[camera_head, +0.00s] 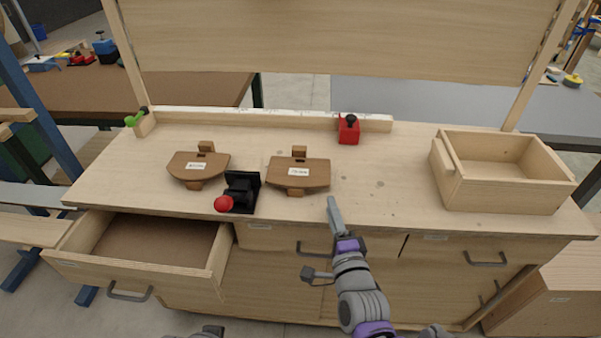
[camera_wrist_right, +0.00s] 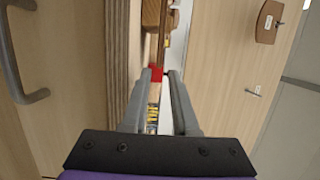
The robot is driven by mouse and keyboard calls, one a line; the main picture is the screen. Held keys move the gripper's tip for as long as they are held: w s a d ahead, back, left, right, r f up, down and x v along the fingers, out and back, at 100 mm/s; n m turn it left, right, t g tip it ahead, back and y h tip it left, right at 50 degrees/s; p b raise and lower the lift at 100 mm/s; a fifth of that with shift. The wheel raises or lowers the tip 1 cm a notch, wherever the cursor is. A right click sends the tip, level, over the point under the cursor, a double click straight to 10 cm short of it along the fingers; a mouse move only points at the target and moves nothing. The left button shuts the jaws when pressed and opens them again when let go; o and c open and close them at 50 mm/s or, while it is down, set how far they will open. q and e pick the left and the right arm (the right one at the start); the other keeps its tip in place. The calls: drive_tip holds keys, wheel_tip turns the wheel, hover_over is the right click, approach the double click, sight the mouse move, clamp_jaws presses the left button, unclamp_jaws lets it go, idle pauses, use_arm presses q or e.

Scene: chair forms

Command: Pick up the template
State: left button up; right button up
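Two brown wooden templates lie on the workbench top in the head view, each with a white label. One template (camera_head: 198,168) is at the left, the other template (camera_head: 312,176) nearer the middle. My right gripper (camera_head: 333,203) is at the bench's front edge, just right of and in front of the middle template, apart from it. In the right wrist view its two fingers (camera_wrist_right: 161,78) stand apart with nothing held. A brown wooden block (camera_wrist_right: 152,13) shows beyond them at the top. My left gripper does not show clearly.
A black clamp with a red knob (camera_head: 240,190) stands between the templates. A red block (camera_head: 348,131) is at the back by a wooden rail. An open wooden box (camera_head: 500,190) stands at the right. The left drawer (camera_head: 140,262) is pulled out. Bench space (camera_head: 390,180) before the box is clear.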

sight(324, 187)
drive_tip(key=b+x, duration=0.1)
drive_tip(key=x, duration=0.5)
drive_tip(key=shift+w+f, duration=0.1)
drive_tip(key=shift+w, duration=0.25)
drive_tip(key=shift+s, duration=0.1)
clamp_jaws()
